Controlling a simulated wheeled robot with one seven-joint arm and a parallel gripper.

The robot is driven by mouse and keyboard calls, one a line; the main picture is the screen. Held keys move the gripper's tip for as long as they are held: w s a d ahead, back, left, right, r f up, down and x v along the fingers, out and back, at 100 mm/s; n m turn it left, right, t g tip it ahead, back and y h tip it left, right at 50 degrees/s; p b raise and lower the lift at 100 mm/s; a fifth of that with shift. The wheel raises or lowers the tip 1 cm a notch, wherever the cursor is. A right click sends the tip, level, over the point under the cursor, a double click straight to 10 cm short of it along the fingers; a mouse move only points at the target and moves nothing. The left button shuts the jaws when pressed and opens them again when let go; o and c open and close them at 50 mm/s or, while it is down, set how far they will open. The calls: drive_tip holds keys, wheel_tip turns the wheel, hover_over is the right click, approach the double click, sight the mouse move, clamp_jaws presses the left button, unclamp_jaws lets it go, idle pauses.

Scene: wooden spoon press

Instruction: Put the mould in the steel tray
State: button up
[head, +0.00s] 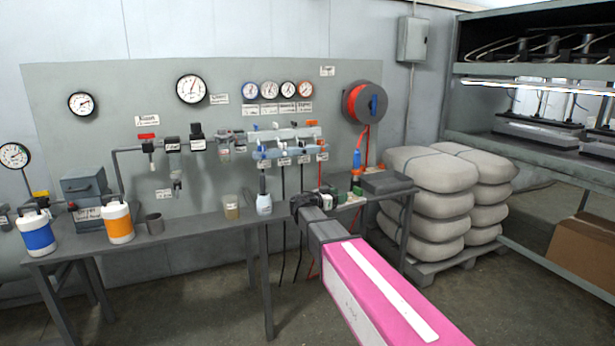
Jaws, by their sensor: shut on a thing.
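My gripper (310,204) is at the end of my pink and grey arm, over the right part of the workbench. I see it from behind. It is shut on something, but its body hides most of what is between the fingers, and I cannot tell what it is. I cannot pick out the mould for certain. I see nothing that is clearly a steel tray. A flat dark grey box (387,182) lies at the right end of the bench, just right of the gripper.
The grey workbench (200,233) bears a blue container (37,235), an orange one (118,222), a dark cup (155,224) and a jar (231,207). Gauges and a hose reel (365,102) hang behind. Stacked sacks (428,198) and a metal rack (540,146) stand at right.

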drive_tip(key=d+n+t+y, duration=0.1)
drive_tip(key=w+n+t+y, duration=0.1)
drive_tip(key=t, duration=0.1)
drive_tip(key=shift+d+r+n+y, duration=0.1)
drive_tip(key=shift+d+n+y, duration=0.2)
drive_tip(key=shift+d+n, duration=0.1)
drive_tip(key=n+t+y, duration=0.1)
drive_tip(key=w+n+t+y, duration=0.1)
drive_tip(key=shift+d+r+y, duration=0.1)
drive_tip(key=shift+r+y, duration=0.2)
drive_tip(key=shift+r, duration=0.1)
wheel_tip(320, 180, up, 8)
drive_tip(key=w+d+n+t+y, duration=0.1)
drive_tip(key=n+t+y, duration=0.2)
drive_tip(key=n+y, duration=0.4)
wheel_tip(320, 180, up, 10)
drive_tip(key=y, duration=0.3)
hover_over(355, 200)
drive_tip(key=shift+w+f, duration=0.1)
drive_tip(key=shift+w, duration=0.05)
